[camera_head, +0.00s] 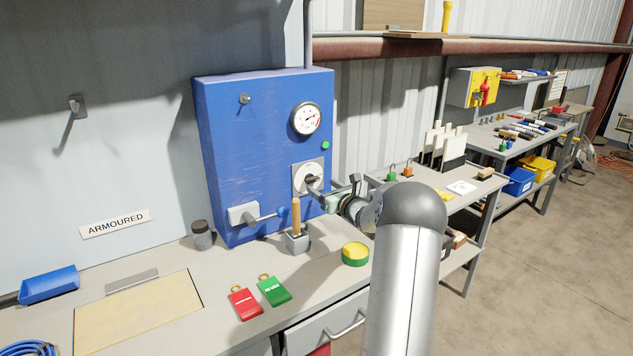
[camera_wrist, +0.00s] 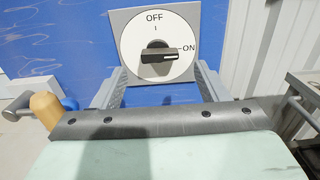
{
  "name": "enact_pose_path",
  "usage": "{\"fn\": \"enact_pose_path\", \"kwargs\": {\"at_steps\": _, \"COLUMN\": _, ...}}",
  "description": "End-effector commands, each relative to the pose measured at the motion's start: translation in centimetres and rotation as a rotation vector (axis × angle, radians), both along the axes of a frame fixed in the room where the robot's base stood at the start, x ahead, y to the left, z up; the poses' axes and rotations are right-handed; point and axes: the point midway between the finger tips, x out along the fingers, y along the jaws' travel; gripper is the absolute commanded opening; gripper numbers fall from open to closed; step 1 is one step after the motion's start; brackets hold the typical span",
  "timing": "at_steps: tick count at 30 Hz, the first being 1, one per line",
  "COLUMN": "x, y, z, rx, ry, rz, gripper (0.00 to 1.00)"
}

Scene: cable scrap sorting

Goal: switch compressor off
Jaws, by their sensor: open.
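The blue compressor panel (camera_head: 240,140) stands on the bench against the wall. Its rotary switch (camera_head: 308,177) is low on the front face; the wrist view shows its white dial (camera_wrist: 133,45), with OFF at the top and ON at the right. The black knob (camera_wrist: 158,56) lies horizontal, pointing to ON. My gripper (camera_head: 318,192) is just in front of the switch, reaching in from the right. In the wrist view its open fingers (camera_wrist: 162,84) lie below the knob, one on each side, with nothing between them. They appear apart from the knob.
A pressure gauge (camera_head: 306,119) is above the switch. Red (camera_head: 244,304) and green (camera_head: 273,291) tags and a yellow-green round tin (camera_head: 355,253) lie on the bench.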

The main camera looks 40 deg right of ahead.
Motion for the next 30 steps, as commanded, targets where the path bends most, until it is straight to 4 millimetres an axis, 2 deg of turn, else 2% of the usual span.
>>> {"fn": "enact_pose_path", "kwargs": {"at_steps": 3, "x": 2.2, "y": -0.1, "z": 0.1, "rx": -0.001, "ry": -0.001, "rz": 0.001, "gripper": 0.68}}
{"fn": "enact_pose_path", "kwargs": {"at_steps": 9, "x": 4.3, "y": -0.2, "z": 0.0, "rx": -0.001, "ry": 0.000, "rz": 0.001, "gripper": 0.68}}
{"fn": "enact_pose_path", "kwargs": {"at_steps": 20, "x": 4.7, "y": -0.3, "z": 0.0, "rx": -0.001, "ry": 0.001, "rz": 0.000, "gripper": 0.68}}
{"fn": "enact_pose_path", "kwargs": {"at_steps": 24, "x": 4.7, "y": -0.3, "z": 0.0, "rx": -0.002, "ry": 0.000, "rz": 0.000, "gripper": 0.29}}
{"fn": "enact_pose_path", "kwargs": {"at_steps": 25, "x": 4.7, "y": -0.3, "z": 0.0, "rx": -0.002, "ry": 0.000, "rz": 0.000, "gripper": 0.23}}
{"fn": "enact_pose_path", "kwargs": {"at_steps": 30, "x": 4.7, "y": -0.3, "z": 0.0, "rx": -0.004, "ry": 0.000, "rz": 0.000, "gripper": 0.23}}
